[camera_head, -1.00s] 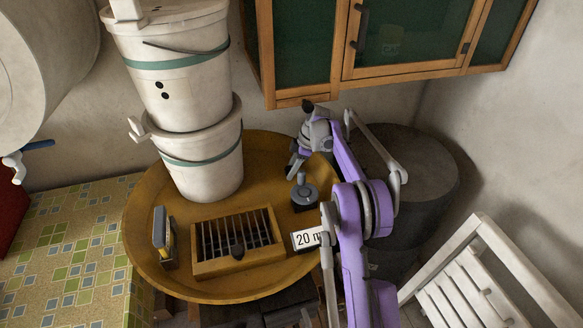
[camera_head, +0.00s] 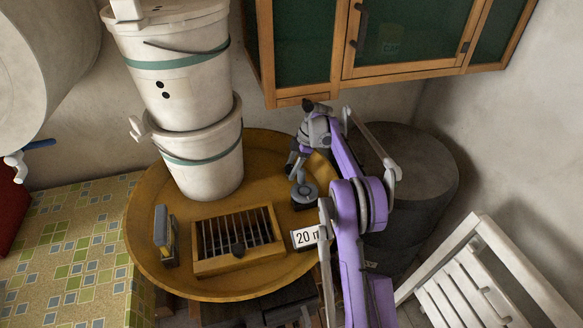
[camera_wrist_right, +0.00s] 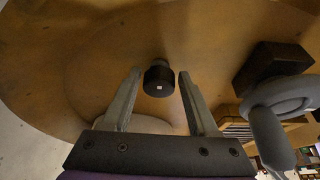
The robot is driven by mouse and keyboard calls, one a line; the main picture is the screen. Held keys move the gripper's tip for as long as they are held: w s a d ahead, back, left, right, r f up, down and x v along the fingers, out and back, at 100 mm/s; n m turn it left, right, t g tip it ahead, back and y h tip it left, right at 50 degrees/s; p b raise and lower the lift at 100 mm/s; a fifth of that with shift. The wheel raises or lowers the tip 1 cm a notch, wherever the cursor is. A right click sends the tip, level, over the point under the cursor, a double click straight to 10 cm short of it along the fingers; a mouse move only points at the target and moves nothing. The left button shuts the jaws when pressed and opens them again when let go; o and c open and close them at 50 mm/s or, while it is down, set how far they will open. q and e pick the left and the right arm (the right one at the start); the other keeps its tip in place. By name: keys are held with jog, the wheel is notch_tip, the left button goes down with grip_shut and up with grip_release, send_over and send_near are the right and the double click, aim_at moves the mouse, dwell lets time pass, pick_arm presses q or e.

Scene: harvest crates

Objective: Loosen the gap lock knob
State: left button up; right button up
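In the right wrist view a short black knob (camera_wrist_right: 159,80) with a small pale square on its end stands over the yellow round tray, between my fingers. My right gripper (camera_wrist_right: 156,78) is open, with a gap on both sides of the knob. In the head view the right gripper (camera_head: 294,162) hangs over the tray's back right, and I cannot make out this knob there. A grey round handle (camera_head: 305,190) on a dark block is just below the gripper; it also shows at the right of the wrist view (camera_wrist_right: 280,98). My left gripper is not in view.
A dark drum (camera_head: 425,180) stands behind my arm. A green-doored cabinet (camera_head: 300,95) hangs above.

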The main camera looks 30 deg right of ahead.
jog(key=shift+o, duration=0.8)
